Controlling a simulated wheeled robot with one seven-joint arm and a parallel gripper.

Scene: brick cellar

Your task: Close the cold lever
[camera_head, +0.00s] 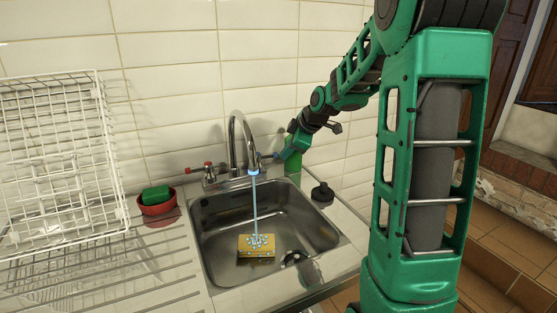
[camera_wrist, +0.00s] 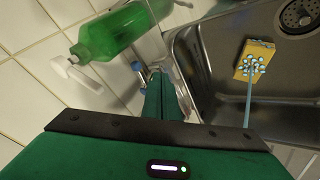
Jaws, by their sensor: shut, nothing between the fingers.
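The steel tap (camera_head: 234,135) stands at the back of the sink, and water (camera_head: 255,205) runs from its spout onto a yellow sponge (camera_head: 257,248). A red-marked lever (camera_head: 207,168) is on the tap's left side. The cold lever on the tap's right is largely hidden in the head view; a blue-ended part beside my fingertips in the wrist view looks like this cold lever (camera_wrist: 137,67). My gripper (camera_head: 279,156) is shut and empty, just right of the tap. Its fingers also show in the wrist view (camera_wrist: 160,78). I cannot tell whether they touch the lever.
A green bottle (camera_wrist: 115,32) stands close behind my gripper. The steel sink (camera_head: 215,235) lies in front. A black object (camera_head: 322,194) is on its right rim. A red bowl (camera_head: 158,205) with a green sponge (camera_head: 156,195) and a white dish rack (camera_head: 60,150) are at left.

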